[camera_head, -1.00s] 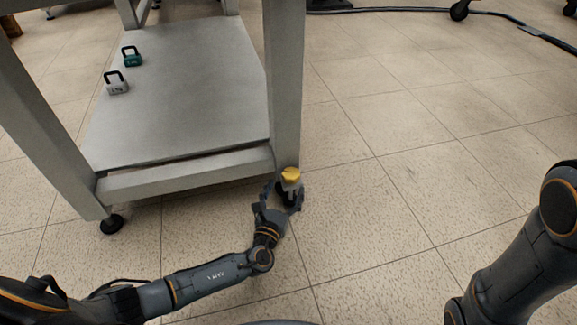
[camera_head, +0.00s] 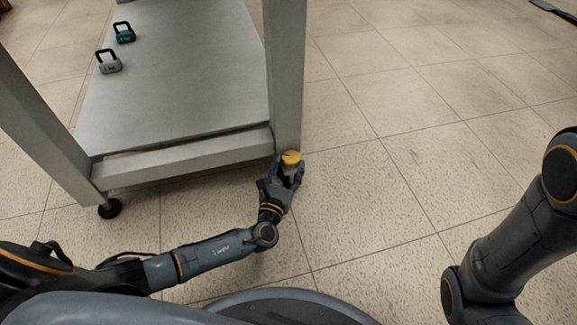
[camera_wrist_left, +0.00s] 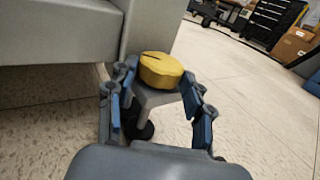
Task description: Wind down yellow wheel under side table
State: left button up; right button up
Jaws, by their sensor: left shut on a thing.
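The yellow wheel (camera_head: 291,158) is at the foot of the side table's near right leg (camera_head: 284,90). In the left wrist view the yellow wheel (camera_wrist_left: 161,70) is a thick round knob with a dark slot on top, above a grey bracket and a dark foot (camera_wrist_left: 143,130). My left gripper (camera_head: 282,172) reaches in from the left at floor height. Its two blue-padded fingers (camera_wrist_left: 157,95) stand on either side of the wheel and its bracket and are shut on it. The exact contact points are partly hidden. My right gripper is out of view; only its arm shows at the right.
The side table's lower shelf (camera_head: 175,85) carries a teal weight (camera_head: 124,36) and a grey weight (camera_head: 109,66). A black caster (camera_head: 109,208) is under the near left leg. Cardboard boxes (camera_wrist_left: 292,45) stand far back.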

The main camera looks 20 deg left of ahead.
pick_arm(q)
jog(key=m+h+b, duration=0.1)
jog(key=a+m+h+b, duration=0.1)
jog(key=h+b, duration=0.1)
jog(key=shift+w+f+h, duration=0.1)
jog(key=shift+f+h, duration=0.1)
jog(key=shift+h, duration=0.1)
jog(key=shift+r+m+g+h+b, duration=0.2)
jog(key=shift+m+g+h+b, duration=0.1)
jog(key=shift+m+h+b, duration=0.25)
jog(key=shift+d+r, duration=0.1)
jog(key=o, duration=1.1)
jog(key=shift+o, duration=0.2)
